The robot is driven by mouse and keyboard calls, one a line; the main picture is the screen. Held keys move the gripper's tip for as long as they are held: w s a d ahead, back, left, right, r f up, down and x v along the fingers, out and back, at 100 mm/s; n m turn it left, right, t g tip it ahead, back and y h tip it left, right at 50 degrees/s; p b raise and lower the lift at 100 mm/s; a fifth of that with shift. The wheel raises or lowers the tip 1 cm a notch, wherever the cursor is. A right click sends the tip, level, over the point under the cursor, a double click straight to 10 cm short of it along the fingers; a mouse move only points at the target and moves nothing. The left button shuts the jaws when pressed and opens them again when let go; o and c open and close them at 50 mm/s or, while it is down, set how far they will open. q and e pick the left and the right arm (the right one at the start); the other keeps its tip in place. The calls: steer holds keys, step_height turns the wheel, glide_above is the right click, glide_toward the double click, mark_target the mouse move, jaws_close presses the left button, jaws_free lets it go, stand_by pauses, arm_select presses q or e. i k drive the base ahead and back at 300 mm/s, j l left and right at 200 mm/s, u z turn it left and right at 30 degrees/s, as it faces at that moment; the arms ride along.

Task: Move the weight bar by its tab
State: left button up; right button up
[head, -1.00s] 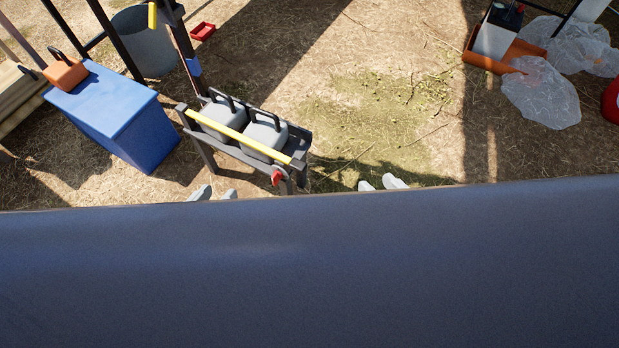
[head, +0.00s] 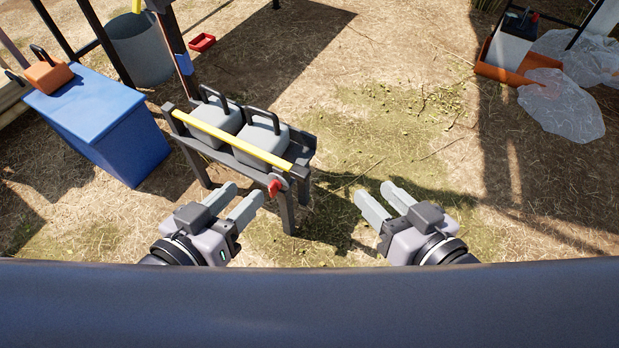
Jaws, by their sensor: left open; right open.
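A long yellow bar (head: 225,138), which looks like the weight bar, lies across the near side of a dark rack (head: 303,142) holding two grey weights with black handles, the left weight (head: 213,123) and the right weight (head: 264,142). A small red piece (head: 274,187) sits at the rack's right end, below the bar's end; I cannot tell whether it is the tab. My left gripper (head: 244,193) is open and empty, in front of the rack and left of the red piece. My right gripper (head: 376,191) is open and empty, right of the rack over bare ground.
A blue box (head: 100,120) with an orange block (head: 48,75) on top stands left of the rack. A grey bucket (head: 140,48) and a small red tray (head: 201,43) are behind. An orange tray (head: 490,71) and clear plastic (head: 562,105) lie far right. Ground right of the rack is free.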

mark_target(296, 172)
steer(key=i+l, duration=0.15)
steer(key=l, duration=0.2)
steer(key=i+l+u, duration=0.1)
steer(key=l, duration=0.25)
steer(key=i+l, duration=0.15)
steer(key=l, duration=0.2)
steer(key=l+u, duration=0.15)
steer(key=l, duration=0.9)
steer(key=k+l+u, duration=0.1)
steer(key=l, duration=0.25)
